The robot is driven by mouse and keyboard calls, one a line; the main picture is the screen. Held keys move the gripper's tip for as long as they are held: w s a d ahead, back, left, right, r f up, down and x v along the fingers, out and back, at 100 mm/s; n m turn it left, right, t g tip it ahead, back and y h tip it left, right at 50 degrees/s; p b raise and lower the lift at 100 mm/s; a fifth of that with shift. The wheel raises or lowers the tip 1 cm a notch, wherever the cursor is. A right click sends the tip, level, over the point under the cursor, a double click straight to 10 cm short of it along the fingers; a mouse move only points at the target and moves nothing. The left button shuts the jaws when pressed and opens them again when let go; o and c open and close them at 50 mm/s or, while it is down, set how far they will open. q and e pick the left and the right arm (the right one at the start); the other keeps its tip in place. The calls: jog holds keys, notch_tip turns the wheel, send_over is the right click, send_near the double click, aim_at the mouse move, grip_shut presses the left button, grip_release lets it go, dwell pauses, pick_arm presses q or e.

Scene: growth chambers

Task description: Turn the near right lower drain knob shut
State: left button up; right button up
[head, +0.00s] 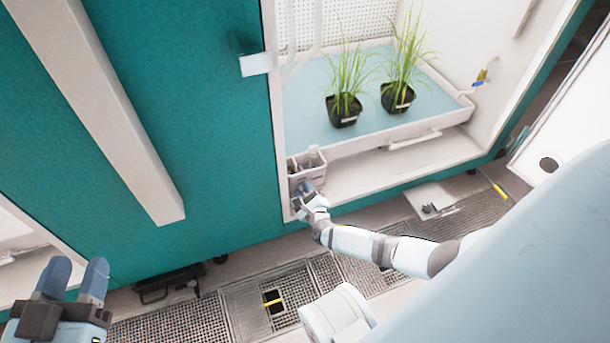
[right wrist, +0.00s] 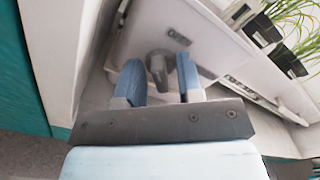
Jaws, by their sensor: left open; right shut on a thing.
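The drain knob (right wrist: 157,66), a dark grey knob on a pale panel, shows between the two blue fingers of my right gripper (right wrist: 160,75) in the right wrist view. The gripper is shut on it. My left gripper (head: 76,266) is open and empty at the lower left, away from the knob.
A small white caddy (head: 293,184) with bottles is just behind my right gripper. A white tray (head: 400,143) holds two potted grasses (head: 345,108) (head: 397,97). A yellow-handled fitting (head: 481,76) is at the tray's right. A teal wall (head: 210,120) stands left; metal floor grating (head: 180,322) lies below.

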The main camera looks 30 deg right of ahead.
jog(key=n+p, duration=0.1)
jog(key=n, duration=0.2)
jog(key=shift+n, duration=0.4)
jog(key=n, duration=0.2)
jog(key=shift+a+n+p, duration=0.1)
jog(key=shift+n+p, duration=0.2)
jog(key=shift+p, duration=0.1)
jog(key=shift+n, duration=0.7)
pick_arm(q)
jog(key=shift+s+d+f+n+g+y+p, duration=0.15)
jog(key=shift+s+d+f+n+g+p, duration=0.1)
jog(key=shift+s+n, duration=0.25)
jog(key=shift+s+d+f+n+g+y+p, duration=0.15)
jog(key=shift+s+d+n+g+p, duration=0.1)
jog(key=shift+n, duration=0.35)
pick_arm(e)
jog(key=shift+f+n, duration=0.15)
jog(key=shift+n, duration=0.65)
pick_arm(q)
jog(key=shift+r, duration=0.15)
pick_arm(e)
jog(key=o, duration=0.6)
jog(key=shift+c, duration=0.2)
pick_arm(q)
jog(key=shift+r, duration=0.1)
